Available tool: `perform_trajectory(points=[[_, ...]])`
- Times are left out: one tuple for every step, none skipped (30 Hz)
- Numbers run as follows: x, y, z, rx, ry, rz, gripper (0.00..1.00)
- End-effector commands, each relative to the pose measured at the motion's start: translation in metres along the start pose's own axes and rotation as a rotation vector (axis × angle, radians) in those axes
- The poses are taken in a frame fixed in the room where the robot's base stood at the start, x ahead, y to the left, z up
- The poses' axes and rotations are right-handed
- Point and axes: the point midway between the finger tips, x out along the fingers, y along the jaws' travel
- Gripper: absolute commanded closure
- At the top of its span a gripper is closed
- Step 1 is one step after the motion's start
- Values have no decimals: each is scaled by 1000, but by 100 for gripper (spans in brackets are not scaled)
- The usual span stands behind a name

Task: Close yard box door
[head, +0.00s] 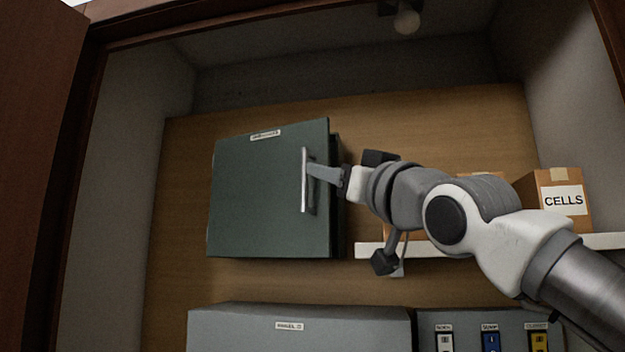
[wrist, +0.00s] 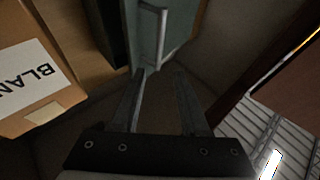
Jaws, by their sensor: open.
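The yard box door is a dark green panel (head: 262,195) with a small label at its top, on the wooden back wall. It stands partly open, its right edge out from the darker box body (head: 338,185) behind. Its pale vertical bar handle (head: 304,180) is near the right edge. My gripper (head: 309,172) reaches in from the right, its fingers at the handle.
A white shelf (head: 375,250) right of the box holds cardboard boxes, one marked CELLS (head: 563,200). Grey cabinets (head: 290,319) with labels and coloured switches are below. A brown cupboard door (head: 40,150) is at far left. A carton marked BLAN (wrist: 35,85) is close left in the wrist view.

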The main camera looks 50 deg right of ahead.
Motion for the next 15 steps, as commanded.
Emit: perform_trajectory(points=[[-16,2,2,0,4,2,55],[-23,2,2,1,4,3,55],[-32,1,3,1,3,1,55],[-38,1,2,1,4,2,55],[-44,1,2,0,3,2,55],[-51,1,2,0,3,2,55],[-56,1,1,0,3,1,55],[-60,1,1,1,3,1,55],[-65,1,1,1,1,2,55],[-68,1,1,0,1,1,55],[-71,1,1,-1,1,1,55],[-74,0,1,-1,1,1,55],[-76,0,0,-1,1,0,55],[-77,0,0,-1,1,0,55],[-78,0,0,-1,0,0,55]])
